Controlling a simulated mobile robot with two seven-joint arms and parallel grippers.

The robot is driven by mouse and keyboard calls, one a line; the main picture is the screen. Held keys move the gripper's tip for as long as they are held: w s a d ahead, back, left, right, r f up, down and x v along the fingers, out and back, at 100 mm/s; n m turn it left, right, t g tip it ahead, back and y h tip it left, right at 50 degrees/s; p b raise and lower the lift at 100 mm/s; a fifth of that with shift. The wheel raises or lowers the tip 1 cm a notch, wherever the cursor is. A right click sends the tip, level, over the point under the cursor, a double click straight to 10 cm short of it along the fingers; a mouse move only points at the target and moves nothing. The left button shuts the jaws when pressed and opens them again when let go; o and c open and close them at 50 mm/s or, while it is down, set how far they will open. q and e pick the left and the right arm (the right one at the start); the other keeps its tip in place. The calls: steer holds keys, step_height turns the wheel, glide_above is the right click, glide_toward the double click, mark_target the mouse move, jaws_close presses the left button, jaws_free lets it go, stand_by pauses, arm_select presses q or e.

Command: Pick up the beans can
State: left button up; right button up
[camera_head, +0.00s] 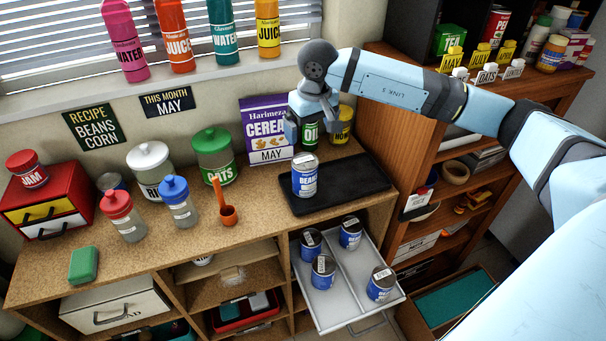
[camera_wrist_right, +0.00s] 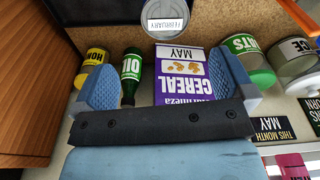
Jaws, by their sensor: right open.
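The beans can (camera_head: 304,180), blue and white with a silver lid, stands upright on a black tray (camera_head: 345,190) on the wooden counter. In the right wrist view, a can lid marked FEBRUARY (camera_wrist_right: 165,20) shows at the top edge, beyond the fingertips. My right gripper (camera_head: 311,120) is behind and above the beans can in the head view, apart from it. In the right wrist view it (camera_wrist_right: 165,78) is open and empty, with the cereal box showing between its fingers. My left gripper is not in view.
The cereal box (camera_head: 265,125), oil bottle (camera_head: 307,138) and honey jar (camera_head: 341,125) stand behind the tray. An open drawer (camera_head: 345,285) holds several similar cans. Jars and an orange scoop (camera_head: 228,212) stand left. The tray's right part is bare.

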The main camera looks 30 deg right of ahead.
mark_target(305, 161)
steer(key=f, duration=0.8)
steer(key=shift+w+a+p, duration=0.1)
steer(key=shift+w+p, duration=0.3)
steer(key=shift+w+a+f+p, duration=0.15)
steer(key=shift+f+p, duration=0.1)
steer(key=shift+f, duration=0.6)
steer(key=shift+w+f+p, duration=0.1)
steer(key=shift+f+p, duration=0.1)
steer(key=shift+f, duration=0.7)
steer(key=shift+w+a+f+p, duration=0.15)
steer(key=shift+f+p, duration=0.1)
steer(key=shift+f, duration=0.6)
steer(key=shift+d, duration=0.1)
steer(key=c, duration=1.2)
